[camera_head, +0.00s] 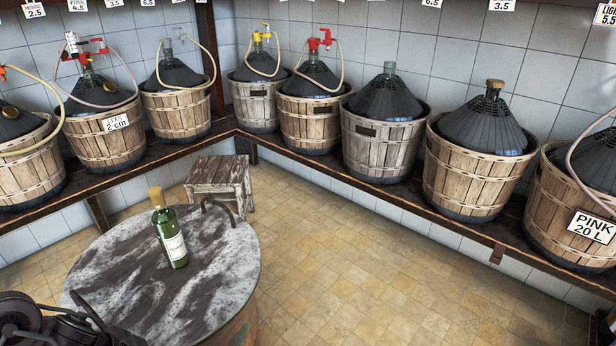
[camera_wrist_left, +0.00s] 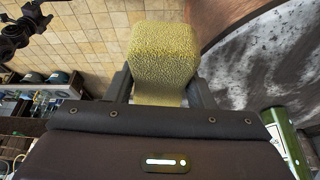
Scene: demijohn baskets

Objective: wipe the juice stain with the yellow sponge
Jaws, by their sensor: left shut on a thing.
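A yellow sponge (camera_wrist_left: 165,55) is held between the two fingers of my left gripper (camera_wrist_left: 161,92) in the left wrist view. The gripper is shut on it, beside the round table and over the tiled floor in that picture. In the head view, dark parts of my left arm show at the bottom left, by the table's near edge; the sponge cannot be made out there. The round table (camera_head: 215,290) has a mottled grey-white top with dark patches; it also shows in the left wrist view (camera_wrist_left: 270,60). I cannot tell which patch is the juice stain. My right gripper is not seen.
A green bottle (camera_head: 171,238) stands on the table; it also shows in the left wrist view (camera_wrist_left: 285,140). A dark curved object (camera_head: 217,207) is at the table's far edge. A wooden stool (camera_head: 220,180) stands behind. Basketed demijohns (camera_head: 383,130) line the wall shelf. The floor right is clear.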

